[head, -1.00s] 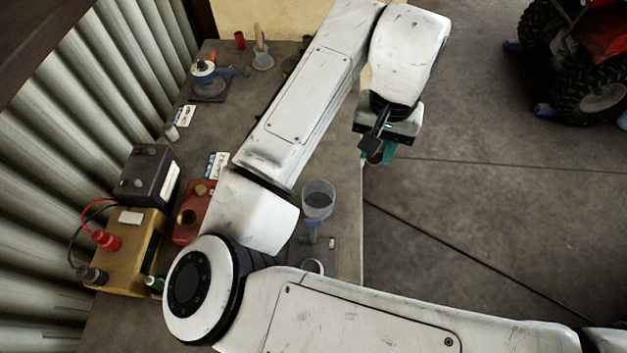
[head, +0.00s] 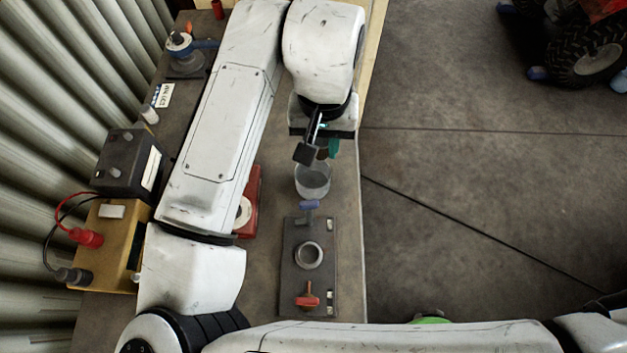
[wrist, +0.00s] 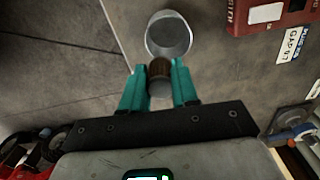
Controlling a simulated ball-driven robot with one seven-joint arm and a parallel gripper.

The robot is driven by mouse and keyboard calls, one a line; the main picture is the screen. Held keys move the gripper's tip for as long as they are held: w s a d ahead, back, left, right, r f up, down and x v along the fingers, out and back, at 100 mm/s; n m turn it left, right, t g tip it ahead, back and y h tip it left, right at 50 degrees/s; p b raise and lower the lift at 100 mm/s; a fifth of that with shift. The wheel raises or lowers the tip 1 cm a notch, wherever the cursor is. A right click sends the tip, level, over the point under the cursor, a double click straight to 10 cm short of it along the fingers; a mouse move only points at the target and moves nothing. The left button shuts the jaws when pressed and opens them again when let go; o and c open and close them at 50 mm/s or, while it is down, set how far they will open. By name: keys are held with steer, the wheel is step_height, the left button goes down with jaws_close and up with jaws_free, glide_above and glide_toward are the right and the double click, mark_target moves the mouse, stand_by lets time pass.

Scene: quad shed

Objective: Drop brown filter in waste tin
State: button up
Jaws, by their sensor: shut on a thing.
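The brown filter (wrist: 160,69) is a small ribbed cylinder with a grey end. My gripper (wrist: 160,82) is shut on it, with a teal finger on each side. In the head view my gripper (head: 328,150) is partly hidden by my wrist, and the filter is hard to make out. An open round grey tin (head: 313,181), seemingly the waste tin, stands on the bench just below the gripper in the picture. In the wrist view the tin (wrist: 169,16) shows just beyond the fingertips. The filter looks outside its rim; the height between them is unclear.
A dark plate (head: 290,264) with a ring, a blue handle and a red handle lies nearer on the bench. A black box (head: 122,165) and a yellow box (head: 108,240) stand left. A red thing (head: 250,190) is partly behind my arm. Open floor lies right.

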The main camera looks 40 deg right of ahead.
steer(key=shift+f+b, duration=0.4)
steer(key=shift+f, duration=0.5)
steer(key=o, duration=1.1)
steer(key=shift+r, duration=0.1)
step_height(320, 180, up, 11)
steer(key=shift+f+b, duration=0.1)
steer(key=shift+b, duration=0.2)
